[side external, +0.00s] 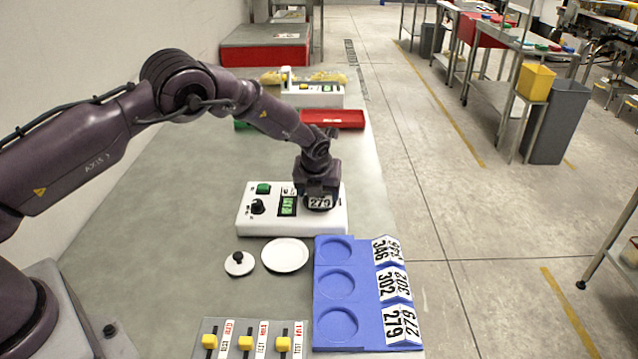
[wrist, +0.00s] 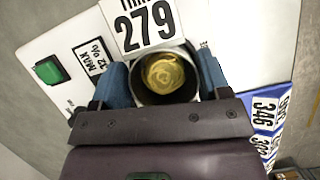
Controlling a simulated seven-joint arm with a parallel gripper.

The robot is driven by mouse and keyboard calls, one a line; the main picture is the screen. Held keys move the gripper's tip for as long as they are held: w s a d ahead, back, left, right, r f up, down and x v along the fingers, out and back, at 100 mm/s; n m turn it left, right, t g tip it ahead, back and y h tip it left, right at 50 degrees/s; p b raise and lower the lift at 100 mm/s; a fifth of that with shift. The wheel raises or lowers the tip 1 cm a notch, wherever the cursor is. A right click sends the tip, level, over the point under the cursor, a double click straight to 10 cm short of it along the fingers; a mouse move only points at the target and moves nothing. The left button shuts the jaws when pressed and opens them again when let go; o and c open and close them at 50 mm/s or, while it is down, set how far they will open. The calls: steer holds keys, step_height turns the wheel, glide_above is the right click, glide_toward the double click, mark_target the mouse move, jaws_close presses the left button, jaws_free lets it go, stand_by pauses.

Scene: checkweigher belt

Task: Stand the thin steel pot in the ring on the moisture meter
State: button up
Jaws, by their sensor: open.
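The thin steel pot (wrist: 140,87) is between my gripper's two blue fingers in the wrist view, with a golden content inside. A white tag reading 279 (wrist: 148,24) stands at its rim; the tag also shows in the side view (side external: 320,202). My gripper (wrist: 163,68) is open, one finger on each side of the pot. In the side view my gripper (side external: 318,192) is low over the right part of the white moisture meter (side external: 262,222). The ring and the pot's foot are hidden, so I cannot tell how the pot is seated.
A blue tray (side external: 318,300) with three empty round recesses and cards 346, 302 and 279 lies in front. A white dish (side external: 286,255) and a knobbed lid (side external: 239,263) lie left of it. Yellow sliders (side external: 245,343) are nearest. A red tray (side external: 335,119) is behind.

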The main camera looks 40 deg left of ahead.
steer(key=shift+s+d, duration=0.1)
steer(key=shift+d, duration=0.3)
steer(key=s+d+r+n+h, duration=0.1)
steer(key=s+r+n, duration=0.7)
steer(key=r, duration=0.6)
steer(key=s+d+r+n+h, duration=0.1)
steer(key=s+r+n, duration=0.5)
steer(key=s+r, duration=0.65)
steer(key=s+r+n+t, duration=0.1)
steer(key=s+n, duration=0.6)
steer(key=s, duration=0.2)
steer(key=s+d+r+n+t, duration=0.1)
steer(key=s+r+n, duration=0.1)
steer(key=s+n, duration=0.5)
steer(key=shift+s+r+n+h, duration=0.3)
steer(key=shift+s+n+h, duration=0.1)
steer(key=shift+s, duration=0.45)
